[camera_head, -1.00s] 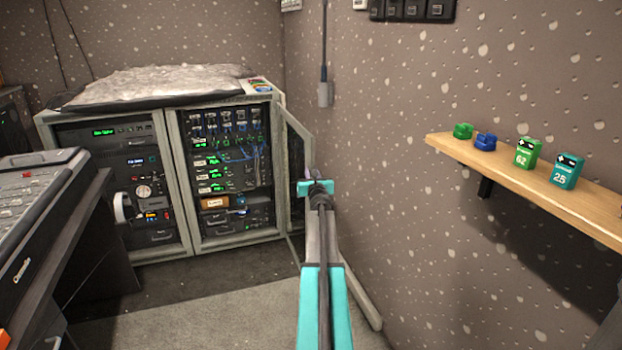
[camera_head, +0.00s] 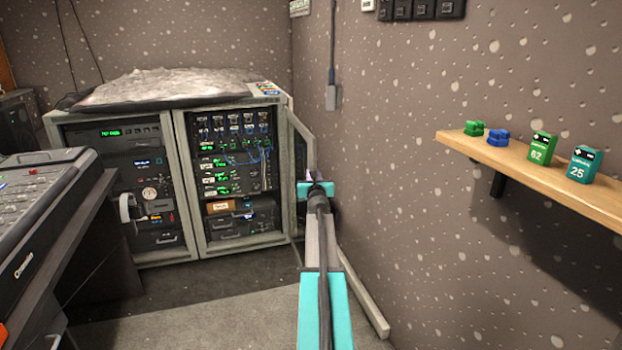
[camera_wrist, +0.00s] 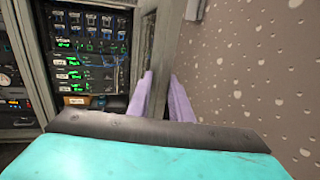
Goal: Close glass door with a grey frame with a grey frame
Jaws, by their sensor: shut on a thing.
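The glass door with a grey frame (camera_head: 301,137) stands open at the right side of the equipment cabinet (camera_head: 183,180), near the wall. My gripper (camera_head: 310,180) is at the door's free edge, with my arm reaching toward it from the front. In the wrist view, the two purple fingers (camera_wrist: 162,92) lie on either side of the door's grey frame (camera_wrist: 167,58), shut on it. The fingertips' exact contact is partly hidden by the gripper body. The right cabinet bay, with green displays and blue cables, is uncovered.
The speckled wall (camera_head: 390,160) is close on the right of my arm. A wooden shelf (camera_head: 540,180) with small coloured blocks juts from it. A console desk (camera_head: 45,220) stands at left. Dark floor (camera_head: 220,275) is clear before the cabinet.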

